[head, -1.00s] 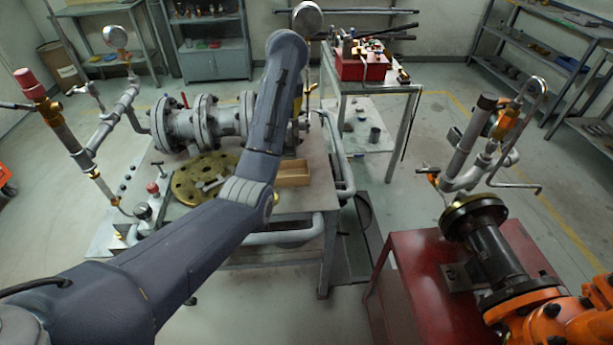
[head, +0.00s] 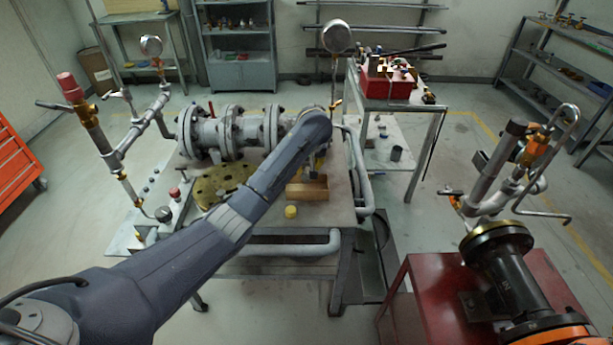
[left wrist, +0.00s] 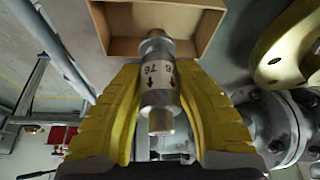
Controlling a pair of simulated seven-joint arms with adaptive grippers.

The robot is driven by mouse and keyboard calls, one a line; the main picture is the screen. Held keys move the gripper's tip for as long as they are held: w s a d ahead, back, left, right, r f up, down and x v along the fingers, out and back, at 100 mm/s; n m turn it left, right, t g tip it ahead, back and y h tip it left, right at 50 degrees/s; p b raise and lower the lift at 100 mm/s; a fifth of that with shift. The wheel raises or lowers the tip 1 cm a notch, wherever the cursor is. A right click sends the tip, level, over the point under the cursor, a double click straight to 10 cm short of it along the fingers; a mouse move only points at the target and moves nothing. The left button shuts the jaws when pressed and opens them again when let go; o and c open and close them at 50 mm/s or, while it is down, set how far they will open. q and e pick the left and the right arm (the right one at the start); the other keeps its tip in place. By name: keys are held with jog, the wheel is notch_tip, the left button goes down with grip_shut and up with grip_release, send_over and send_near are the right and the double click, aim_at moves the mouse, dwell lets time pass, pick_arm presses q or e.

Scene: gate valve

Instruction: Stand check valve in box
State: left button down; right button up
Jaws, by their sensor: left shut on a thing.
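The check valve (left wrist: 158,88) is a small silver-grey cylinder with a printed label and arrows, seen in the left wrist view. My left gripper (left wrist: 160,80) is shut on it, with a yellow finger on each side. The open wooden box (left wrist: 112,44) lies beyond the fingertips, and the valve's far end overlaps it in that view. In the head view the box (head: 309,192) sits on the bench, and my left gripper (head: 318,165) is just above its back side, mostly hidden by my arm. I cannot tell whether the valve touches the box. My right gripper is not in view.
A flanged pipe (head: 232,134) runs along the back of the bench (head: 285,222). A brass-coloured flange disc (head: 212,183) lies left of the box. A small yellow cap (head: 291,212) is in front of it. A pressure gauge (head: 337,36) rises behind my arm.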

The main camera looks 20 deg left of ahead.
aim_at(309, 165)
pick_arm(q)
jog(key=shift+f, duration=2.2)
jog(key=shift+f, duration=0.1)
jog(key=c, duration=1.1)
grip_release()
jog(key=shift+o, duration=0.2)
jog(key=v, duration=1)
jog(key=shift+d+r, duration=0.15)
jog(key=shift+r, duration=0.1)
jog(key=shift+v, duration=0.8)
